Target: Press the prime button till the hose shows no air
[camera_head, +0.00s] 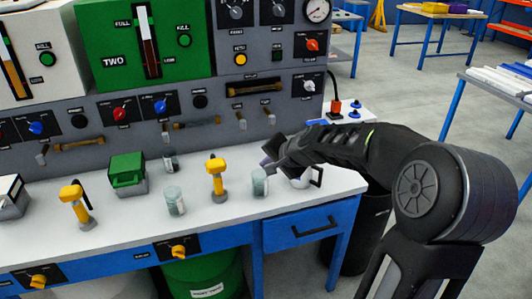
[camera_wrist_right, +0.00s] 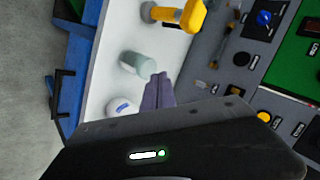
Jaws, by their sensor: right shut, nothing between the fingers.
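A round yellow button (camera_head: 240,59) is on the grey panel beside the green TWO unit; its label is too small to read. It also shows in the right wrist view (camera_wrist_right: 264,117). Just below it, a brown tube-like piece (camera_head: 254,88) sits in a dark frame, possibly the hose; I cannot tell whether air is in it. My right gripper (camera_head: 268,162) is shut and empty, low over the bench and well below the button. Its closed fingers show in the right wrist view (camera_wrist_right: 158,92), near a pale jar (camera_wrist_right: 137,63). My left gripper is out of view.
The pale jar (camera_head: 259,182), a yellow-handled tool (camera_head: 217,179) and a white mug (camera_head: 302,178) stand close to the right gripper. Another jar (camera_head: 175,201) and a green box (camera_head: 128,174) are farther left. Small levers (camera_head: 241,119) stick out from the lower panel.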

